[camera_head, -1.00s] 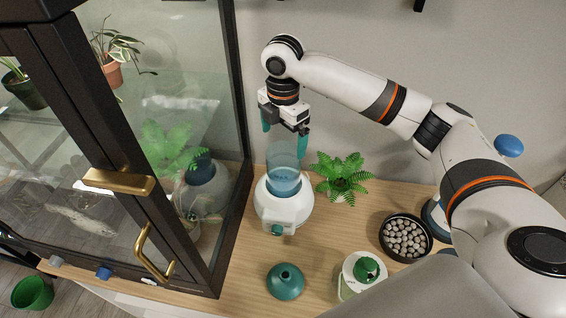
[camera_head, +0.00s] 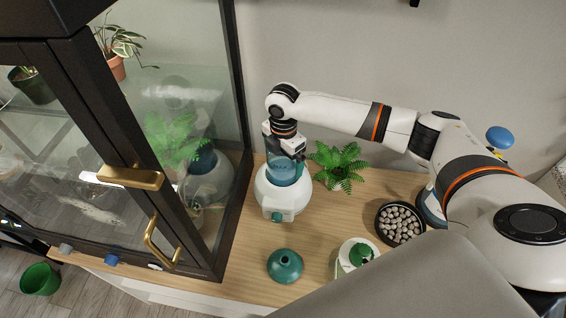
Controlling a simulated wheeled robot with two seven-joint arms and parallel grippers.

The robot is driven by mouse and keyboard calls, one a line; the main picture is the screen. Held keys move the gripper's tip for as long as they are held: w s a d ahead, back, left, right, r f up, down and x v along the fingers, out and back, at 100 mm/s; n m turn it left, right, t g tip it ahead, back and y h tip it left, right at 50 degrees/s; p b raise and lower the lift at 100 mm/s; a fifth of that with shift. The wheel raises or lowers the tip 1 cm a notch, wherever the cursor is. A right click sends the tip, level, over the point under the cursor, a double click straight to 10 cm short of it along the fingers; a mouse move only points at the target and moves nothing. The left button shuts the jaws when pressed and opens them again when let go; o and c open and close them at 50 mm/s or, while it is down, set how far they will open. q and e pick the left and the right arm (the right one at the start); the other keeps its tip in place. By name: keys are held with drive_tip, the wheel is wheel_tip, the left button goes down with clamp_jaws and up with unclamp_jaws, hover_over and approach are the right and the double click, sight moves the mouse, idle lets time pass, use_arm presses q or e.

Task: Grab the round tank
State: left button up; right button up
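The round tank (camera_head: 284,173) is a clear bluish cylinder standing upright in the white round base (camera_head: 282,199), which has a teal knob at its front. My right gripper (camera_head: 284,157) reaches in from the right and points down at the top of the tank. Its teal fingers are at the tank's upper part, one towards each side. The frame is too small to tell whether they touch the wall. The tank's upper rim is partly hidden by the gripper. My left gripper is not in view.
A small fern (camera_head: 338,166) stands close right of the base. A black-framed glass cabinet (camera_head: 190,150) stands close on the left.

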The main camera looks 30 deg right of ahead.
drive_tip(key=c, duration=1.1)
